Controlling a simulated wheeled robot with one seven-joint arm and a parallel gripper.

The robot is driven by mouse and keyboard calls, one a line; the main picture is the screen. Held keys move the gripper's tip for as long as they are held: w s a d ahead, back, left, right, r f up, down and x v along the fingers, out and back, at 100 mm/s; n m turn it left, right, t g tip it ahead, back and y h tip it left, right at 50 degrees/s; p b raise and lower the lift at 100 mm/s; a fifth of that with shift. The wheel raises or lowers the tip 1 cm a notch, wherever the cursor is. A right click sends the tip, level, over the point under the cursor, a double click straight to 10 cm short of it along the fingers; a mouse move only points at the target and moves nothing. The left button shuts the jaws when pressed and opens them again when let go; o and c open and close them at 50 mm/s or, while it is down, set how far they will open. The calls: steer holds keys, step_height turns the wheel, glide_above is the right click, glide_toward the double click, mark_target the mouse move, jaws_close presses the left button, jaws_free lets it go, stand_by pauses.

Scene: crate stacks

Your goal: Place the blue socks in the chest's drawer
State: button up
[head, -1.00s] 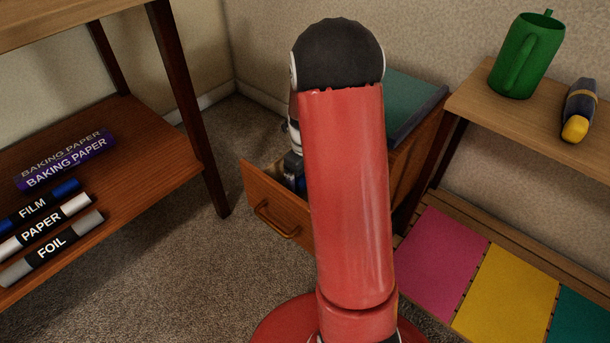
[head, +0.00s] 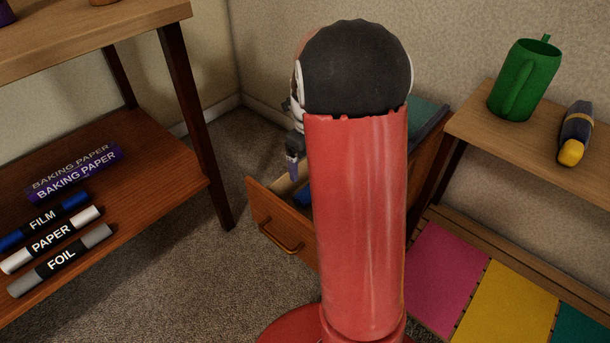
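The chest (head: 424,160) stands against the back wall, mostly hidden behind my red arm. A small patch of blue, which looks like the blue socks (head: 303,196), shows inside the drawer beside my arm; the rest is hidden. My gripper (head: 292,168) is partly in view left of my arm, over the open drawer and above the blue patch. A gap shows between the visible fingertip and the blue. The other finger is hidden, so its opening cannot be told.
A wooden shelf unit at left holds a baking paper box (head: 75,172) and film, paper and foil rolls (head: 60,261). At right, a shelf (head: 470,125) bears a green watering can (head: 525,80) and a yellow-tipped dark object (head: 575,135).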

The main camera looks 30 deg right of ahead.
steer(key=s+a+r+n+t, duration=0.2)
steer(key=s+a+r+n, duration=0.2)
steer(key=s+n, duration=0.3)
steer(key=s+a+r+n+t, duration=0.1)
steer(key=s+a+r+n, duration=0.3)
steer(key=n, duration=1)
steer(key=s+a+r+n+t, duration=0.2)
steer(key=s+a+r+n, duration=0.3)
steer(key=s+n, duration=0.5)
steer(key=shift+a+n+t, duration=0.3)
steer(key=shift+a, duration=0.45)
steer(key=shift+r, duration=0.2)
step_height(320, 180, up, 9)
steer(key=p, duration=0.9)
steer(key=shift+f, duration=0.15)
